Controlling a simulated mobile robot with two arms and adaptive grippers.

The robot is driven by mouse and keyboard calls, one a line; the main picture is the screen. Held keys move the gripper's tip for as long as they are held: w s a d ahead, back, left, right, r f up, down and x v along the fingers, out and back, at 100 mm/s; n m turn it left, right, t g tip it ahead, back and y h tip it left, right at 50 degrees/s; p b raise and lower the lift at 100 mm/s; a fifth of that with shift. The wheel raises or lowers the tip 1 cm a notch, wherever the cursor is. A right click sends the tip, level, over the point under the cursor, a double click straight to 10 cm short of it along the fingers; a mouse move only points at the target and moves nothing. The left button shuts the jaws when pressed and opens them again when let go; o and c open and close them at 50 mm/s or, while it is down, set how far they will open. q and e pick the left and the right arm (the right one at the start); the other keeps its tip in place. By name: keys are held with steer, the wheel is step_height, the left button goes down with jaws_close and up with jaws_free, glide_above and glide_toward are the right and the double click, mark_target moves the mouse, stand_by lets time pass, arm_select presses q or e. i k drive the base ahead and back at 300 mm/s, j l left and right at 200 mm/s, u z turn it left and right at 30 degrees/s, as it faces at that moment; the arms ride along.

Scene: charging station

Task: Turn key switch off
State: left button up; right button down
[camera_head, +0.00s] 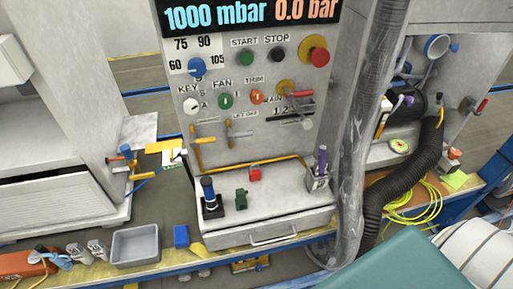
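The key switch (191,106) is a small pale round knob on the grey control panel (240,130) in the head view. It sits under the printed word KEY, at the panel's left edge, with a small letter A beside it. Its exact angle is too small to tell. I cannot make out either of my grippers in the head view, and nothing is seen touching the switch.
Close to the switch are a blue dial (196,67) and a green FAN knob (225,101). A red emergency button (318,56) is at the upper right. Yellow lever handles (205,140) stick out below. A thick grey hose (362,120) hangs right of the panel.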

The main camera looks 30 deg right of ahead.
mark_target(191, 106)
steer(key=i+j, duration=0.1)
steer(key=j, duration=0.3)
steer(key=i+j, duration=0.15)
steer(key=j, duration=0.25)
steer(key=i+j, duration=0.1)
steer(key=j, duration=0.3)
